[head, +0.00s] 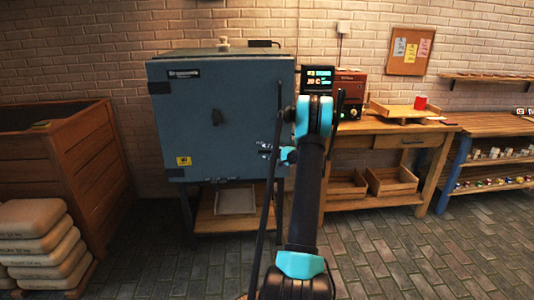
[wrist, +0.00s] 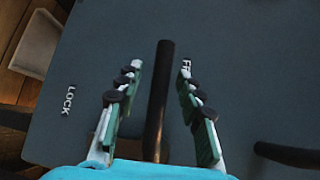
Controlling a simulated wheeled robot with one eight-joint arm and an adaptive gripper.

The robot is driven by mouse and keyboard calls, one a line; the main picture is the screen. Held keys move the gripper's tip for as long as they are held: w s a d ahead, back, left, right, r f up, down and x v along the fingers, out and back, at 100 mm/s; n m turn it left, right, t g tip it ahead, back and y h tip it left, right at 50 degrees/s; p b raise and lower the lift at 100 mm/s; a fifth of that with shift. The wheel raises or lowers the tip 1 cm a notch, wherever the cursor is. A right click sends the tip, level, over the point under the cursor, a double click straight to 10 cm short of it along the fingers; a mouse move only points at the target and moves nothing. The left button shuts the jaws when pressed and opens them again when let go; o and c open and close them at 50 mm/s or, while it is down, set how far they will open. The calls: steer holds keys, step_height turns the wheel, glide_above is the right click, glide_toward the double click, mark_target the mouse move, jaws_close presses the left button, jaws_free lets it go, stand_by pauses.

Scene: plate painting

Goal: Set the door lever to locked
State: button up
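The kiln door (head: 215,110) is a blue-grey panel and looks closed in the head view; it fills most of the wrist view (wrist: 235,40). The door lever (wrist: 159,95) is a dark bar standing between my gripper's two fingers in the wrist view. My gripper (wrist: 160,68) is open, with a visible gap on both sides of the lever. The LOCK mark (wrist: 69,100) is to the left of the lever. Another white mark (wrist: 186,64) by the right finger is partly hidden. In the head view my gripper (head: 268,151) is at the door's lower right, and my arm hides part of that area.
A wooden bin (head: 75,150) and stacked sacks (head: 38,240) stand at the left. A tray (head: 236,201) lies under the kiln. The brick floor at front right is clear.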

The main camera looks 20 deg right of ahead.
steer(key=shift+w+a, duration=0.2)
steer(key=shift+w, duration=0.1)
steer(key=shift+c, duration=0.3)
jaws_close()
